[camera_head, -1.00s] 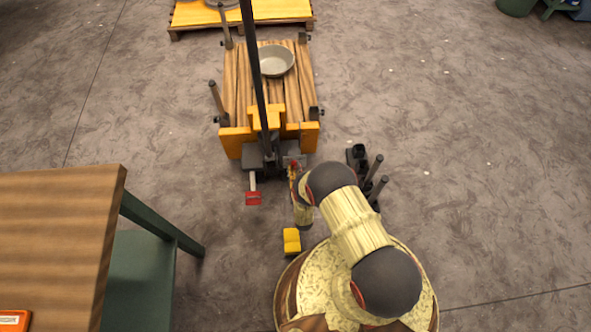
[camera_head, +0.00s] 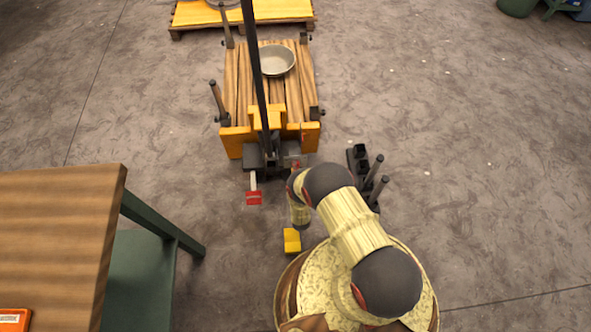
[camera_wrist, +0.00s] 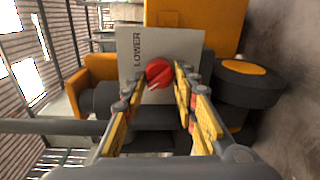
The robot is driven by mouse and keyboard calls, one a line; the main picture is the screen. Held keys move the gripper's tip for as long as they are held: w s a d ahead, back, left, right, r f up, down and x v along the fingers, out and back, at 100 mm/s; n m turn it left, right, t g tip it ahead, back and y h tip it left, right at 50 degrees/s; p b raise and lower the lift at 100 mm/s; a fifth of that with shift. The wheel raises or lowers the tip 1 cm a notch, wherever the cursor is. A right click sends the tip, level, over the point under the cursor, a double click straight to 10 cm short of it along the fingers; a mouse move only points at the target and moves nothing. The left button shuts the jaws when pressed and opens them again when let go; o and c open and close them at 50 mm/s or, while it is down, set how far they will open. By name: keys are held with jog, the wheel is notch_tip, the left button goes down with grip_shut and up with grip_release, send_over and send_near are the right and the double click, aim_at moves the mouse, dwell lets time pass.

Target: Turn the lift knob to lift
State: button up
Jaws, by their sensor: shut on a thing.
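The red lift knob (camera_wrist: 158,73) sits on a pale plate (camera_wrist: 133,50) marked LOWER, on the back of the yellow lift cart. The wrist view shows the knob between the fingertips of my gripper (camera_wrist: 161,78), and they are shut on it. In the head view, the cart (camera_head: 238,133) stands ahead of me with a wooden-slat deck. A round metal bowl (camera_head: 277,60) rests on the deck. My own wrist and arm hide much of the knob and gripper in the head view.
A red pedal (camera_head: 254,198) projects at the cart's rear, left of my arm. A wooden table (camera_head: 60,230) stands at left. A dark black item with handles (camera_head: 365,165) stands to the right. A yellow pallet (camera_head: 270,10) lies behind the cart. The right floor is mostly clear.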

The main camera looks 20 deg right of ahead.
jog(key=shift+n, duration=0.6)
jog(key=o, duration=1.2)
jog(key=shift+c, duration=0.2)
jog(key=f+v, duration=0.1)
jog(key=v, duration=1.1)
jog(key=shift+r, duration=0.45)
jog(key=shift+a, duration=0.1)
